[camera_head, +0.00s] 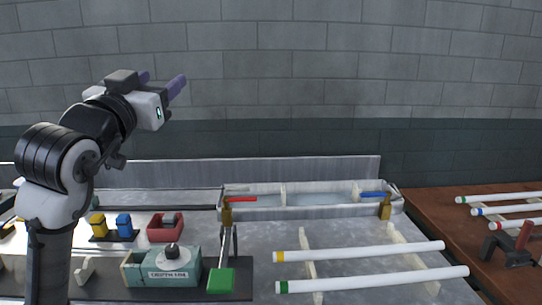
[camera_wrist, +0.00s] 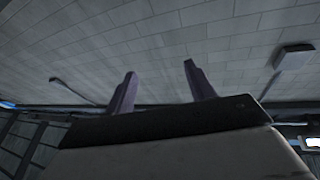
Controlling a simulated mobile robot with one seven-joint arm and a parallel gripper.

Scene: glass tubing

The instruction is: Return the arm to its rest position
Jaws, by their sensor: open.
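My gripper (camera_head: 164,84) is raised at the upper left of the head view, high above the bench, with the block wall behind it. Its two purple fingers stand apart with nothing between them. The wrist view shows the same gripper (camera_wrist: 158,85) open and empty, facing the wall. My arm is bent upward at the left of the head view and hides part of the bench behind it.
Below are a teal box (camera_head: 164,270), a green-ended lever (camera_head: 222,280) and a red holder (camera_head: 165,228). Two white tubes, yellow-banded (camera_head: 360,251) and green-banded (camera_head: 375,279), lie on rails. A metal trough (camera_head: 310,212) stands behind. More tubes lie on the brown table (camera_head: 440,208).

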